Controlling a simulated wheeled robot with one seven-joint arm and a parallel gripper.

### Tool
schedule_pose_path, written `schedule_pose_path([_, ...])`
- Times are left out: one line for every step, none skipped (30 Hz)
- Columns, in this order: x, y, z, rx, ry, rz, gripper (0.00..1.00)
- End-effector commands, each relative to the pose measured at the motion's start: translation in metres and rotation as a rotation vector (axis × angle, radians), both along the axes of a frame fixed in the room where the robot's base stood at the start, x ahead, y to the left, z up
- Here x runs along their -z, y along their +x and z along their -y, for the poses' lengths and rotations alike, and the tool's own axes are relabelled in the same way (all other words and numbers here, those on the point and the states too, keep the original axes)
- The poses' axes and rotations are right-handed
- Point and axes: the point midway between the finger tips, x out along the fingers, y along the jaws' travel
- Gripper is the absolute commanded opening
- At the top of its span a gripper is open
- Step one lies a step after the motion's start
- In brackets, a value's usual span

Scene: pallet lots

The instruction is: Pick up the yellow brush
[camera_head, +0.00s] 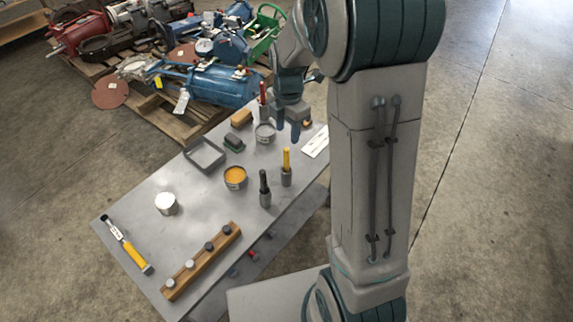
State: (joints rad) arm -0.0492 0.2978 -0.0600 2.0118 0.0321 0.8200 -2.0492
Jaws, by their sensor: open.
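A yellow upright tool (287,159), which looks like the yellow brush, stands in a small grey holder (286,178) on the right part of the grey table (205,225). Its lower end is hidden inside the holder. My gripper (288,128) hangs from the arm at the table's far right, behind the yellow tool in the picture. Its blue-tipped fingers are apart, with nothing seen between them. Whether the fingertips are above or beside the tool is hard to judge, but they look clear of it.
A black upright tool (264,181) and a red one (262,92) stand nearby. An orange-filled tin (235,178), grey tin (265,134), white cup (166,204), grey tray (205,154), wooden peg rail (201,262) and lying yellow-handled tool (130,248) share the table. Loaded pallets (160,105) stand behind.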

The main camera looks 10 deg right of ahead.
Motion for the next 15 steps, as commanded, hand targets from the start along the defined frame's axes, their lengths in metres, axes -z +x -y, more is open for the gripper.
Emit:
schedule_pose_path([0.005, 0.001, 0.0, -0.014, 0.0, -0.002, 0.44])
schedule_pose_path([0.009, 0.002, 0.0, -0.02, -0.001, -0.003, 0.44])
schedule_pose_path([0.016, 0.002, 0.0, -0.024, -0.001, -0.005, 0.44])
schedule_pose_path([0.021, 0.002, 0.0, -0.025, 0.0, -0.006, 0.44])
schedule_pose_path([0.027, 0.002, 0.0, -0.025, -0.001, -0.005, 0.44])
schedule_pose_path([0.036, 0.001, 0.0, -0.024, -0.001, -0.007, 0.44])
schedule_pose_path([0.043, 0.001, 0.0, -0.023, 0.0, -0.007, 0.44])
schedule_pose_path([0.049, 0.001, 0.0, -0.023, 0.0, -0.007, 0.44])
schedule_pose_path([0.057, 0.002, 0.0, -0.023, -0.001, -0.006, 0.44])
schedule_pose_path([0.062, 0.002, 0.0, -0.023, -0.001, -0.006, 0.44])
schedule_pose_path([0.067, 0.002, 0.0, -0.022, -0.001, -0.005, 0.44])
schedule_pose_path([0.073, 0.002, 0.0, -0.022, 0.0, -0.004, 0.44])
schedule_pose_path([0.077, 0.002, 0.0, -0.022, 0.0, -0.006, 0.44])
schedule_pose_path([0.08, 0.002, 0.0, -0.022, 0.0, -0.004, 0.44])
schedule_pose_path([0.083, 0.002, 0.0, -0.021, -0.001, -0.003, 0.44])
